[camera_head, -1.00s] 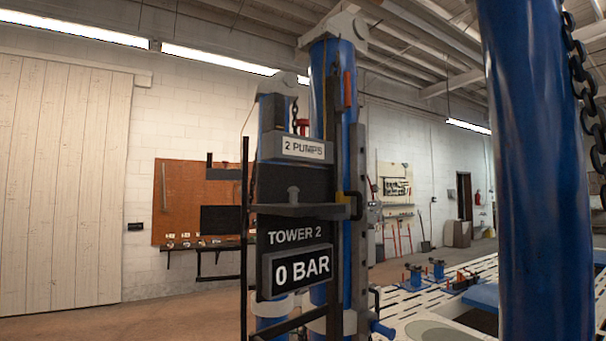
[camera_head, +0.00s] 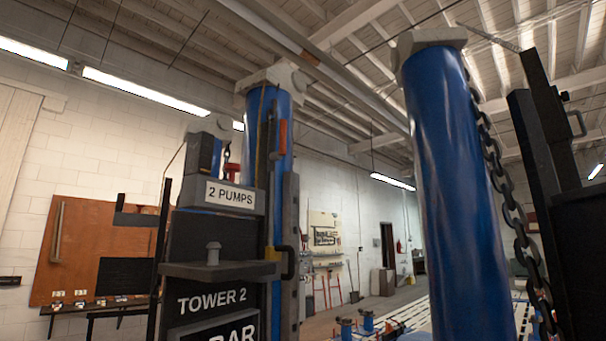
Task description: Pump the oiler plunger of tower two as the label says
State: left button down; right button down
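Tower two (camera_head: 212,298) stands left of centre and carries the words "TOWER 2". Its white label (camera_head: 230,195) reads "2 PUMPS". A grey knob-topped plunger (camera_head: 213,253) stands upright on a grey shelf (camera_head: 215,270) below the label. A red part (camera_head: 233,171) sits above the label, by a short chain. The pressure display (camera_head: 225,333) is cut off by the lower edge, with only "BAR" readable. Neither of my grippers is in view.
A large blue column (camera_head: 448,190) with a hanging chain (camera_head: 505,200) stands at the right. A dark frame (camera_head: 545,180) stands beyond it at the right edge. A brown pegboard (camera_head: 85,240) hangs on the back wall at the left.

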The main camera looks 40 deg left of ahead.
aim_at(233, 168)
jog(key=j+z, duration=0.15)
jog(key=j, duration=0.25)
jog(key=j+z, duration=0.15)
jog(key=j, duration=0.3)
jog(key=j+z, duration=0.15)
jog(key=j, duration=0.25)
jog(key=k+j+z, duration=0.2)
jog(key=j, duration=0.2)
jog(key=j+z, duration=0.15)
jog(key=j, duration=0.25)
jog(key=k+j+z, duration=0.15)
jog(key=j, duration=0.25)
jog(key=k+j+z, duration=0.15)
jog(key=j, duration=0.2)
jog(key=k+j+z, duration=0.15)
jog(key=j, duration=0.25)
jog(key=k+j, duration=0.1)
jog(key=j, duration=0.25)
jog(key=k+j, duration=0.15)
jog(key=j, duration=0.15)
jog(key=k+j, duration=0.1)
jog(key=j, duration=0.25)
